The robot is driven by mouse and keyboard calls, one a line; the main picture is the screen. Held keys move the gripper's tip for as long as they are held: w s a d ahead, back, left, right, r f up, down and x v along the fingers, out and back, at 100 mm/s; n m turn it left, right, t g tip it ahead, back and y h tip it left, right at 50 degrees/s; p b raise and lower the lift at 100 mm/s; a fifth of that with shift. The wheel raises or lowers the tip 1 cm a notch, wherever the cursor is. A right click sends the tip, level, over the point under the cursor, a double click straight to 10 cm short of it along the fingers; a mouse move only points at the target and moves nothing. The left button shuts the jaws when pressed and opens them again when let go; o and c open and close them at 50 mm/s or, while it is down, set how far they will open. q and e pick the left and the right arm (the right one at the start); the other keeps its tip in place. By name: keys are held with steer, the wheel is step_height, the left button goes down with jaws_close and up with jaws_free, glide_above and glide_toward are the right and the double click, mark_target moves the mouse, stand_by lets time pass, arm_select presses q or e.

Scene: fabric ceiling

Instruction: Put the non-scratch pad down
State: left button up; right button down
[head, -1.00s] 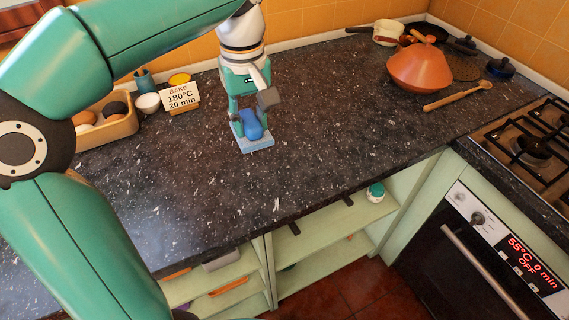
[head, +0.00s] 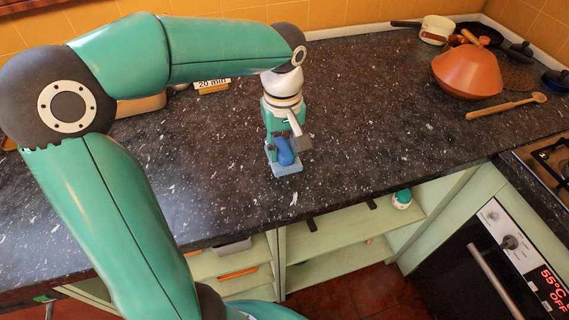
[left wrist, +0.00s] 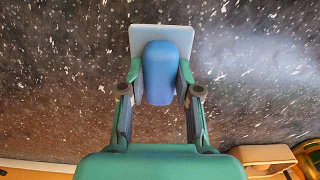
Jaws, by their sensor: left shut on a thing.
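The non-scratch pad (head: 287,170) has a light blue flat base and a rounded darker blue handle. It is over the dark speckled counter (head: 360,110), left of the middle in the head view, with its base flat side down. My left gripper (head: 284,148) is shut on the blue handle from behind. In the left wrist view the handle (left wrist: 160,72) sits between the two fingers, and the base shows beyond it. I cannot tell whether the base touches the counter. My right gripper is not in view.
A sign (head: 212,84) is behind my left arm. The oven (head: 480,270) is at the right. The counter right of the pad is clear.

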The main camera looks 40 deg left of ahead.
mark_target(282, 147)
arm_select(q)
steer(key=shift+s+f, duration=0.1)
steer(key=shift+f, duration=2.45)
steer(key=shift+f+b, duration=0.15)
steer(key=shift+b, duration=0.15)
steer(key=o, duration=1)
steer(key=shift+r, duration=0.2)
steer(key=shift+r, duration=0.15)
step_height(282, 147, up, 12)
steer(key=shift+f+p, duration=0.15)
steer(key=shift+p, duration=0.55)
